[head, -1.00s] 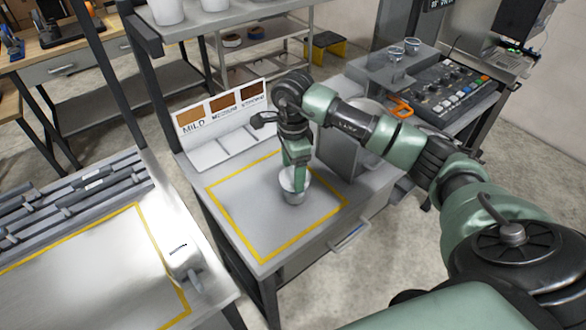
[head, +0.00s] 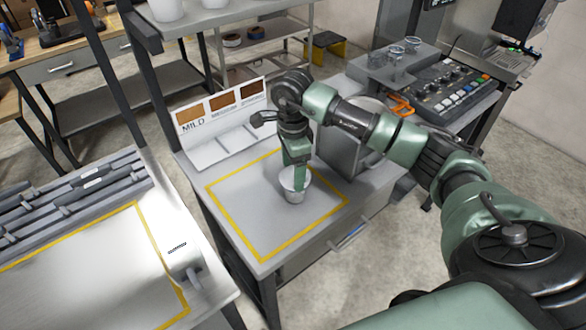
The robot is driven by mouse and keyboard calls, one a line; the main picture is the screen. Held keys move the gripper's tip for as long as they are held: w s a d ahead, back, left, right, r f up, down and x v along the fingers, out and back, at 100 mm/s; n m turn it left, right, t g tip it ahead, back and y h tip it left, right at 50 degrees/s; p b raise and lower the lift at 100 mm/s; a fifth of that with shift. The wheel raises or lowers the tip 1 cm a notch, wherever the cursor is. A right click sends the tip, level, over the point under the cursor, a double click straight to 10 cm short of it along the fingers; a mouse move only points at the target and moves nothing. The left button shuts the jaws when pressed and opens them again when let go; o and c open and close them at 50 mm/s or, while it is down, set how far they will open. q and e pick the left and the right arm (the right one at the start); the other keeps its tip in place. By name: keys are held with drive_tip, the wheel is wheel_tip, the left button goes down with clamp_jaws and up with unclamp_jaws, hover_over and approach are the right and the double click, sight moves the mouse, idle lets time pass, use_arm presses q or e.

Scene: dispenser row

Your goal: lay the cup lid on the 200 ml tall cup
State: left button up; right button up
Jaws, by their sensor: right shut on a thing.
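A small grey-white cup (head: 294,194) stands upright on the grey table, inside the yellow outline. My right gripper (head: 299,184) points down at the cup's top, its green fingers over the round opening. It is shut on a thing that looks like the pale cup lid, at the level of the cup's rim. The fingers hide part of it, and I cannot tell whether the lid rests on the rim. No volume mark is readable on the cup. My left gripper is not in view.
A sign board (head: 222,112) with brown swatches and pale pads stands behind the yellow outline (head: 232,223). A grey box (head: 345,150) stands right of the gripper. Small clear cups (head: 412,44) and a button panel (head: 455,85) are at the back right. The outlined area's front is clear.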

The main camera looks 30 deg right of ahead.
drive_tip(key=shift+f, duration=0.2)
drive_tip(key=o, duration=1.4)
drive_tip(key=shift+c, duration=0.2)
drive_tip(key=shift+o, duration=0.2)
drive_tip(key=shift+r, duration=0.1)
drive_tip(key=shift+r+p, duration=1.4)
drive_tip(key=shift+r, duration=1.5)
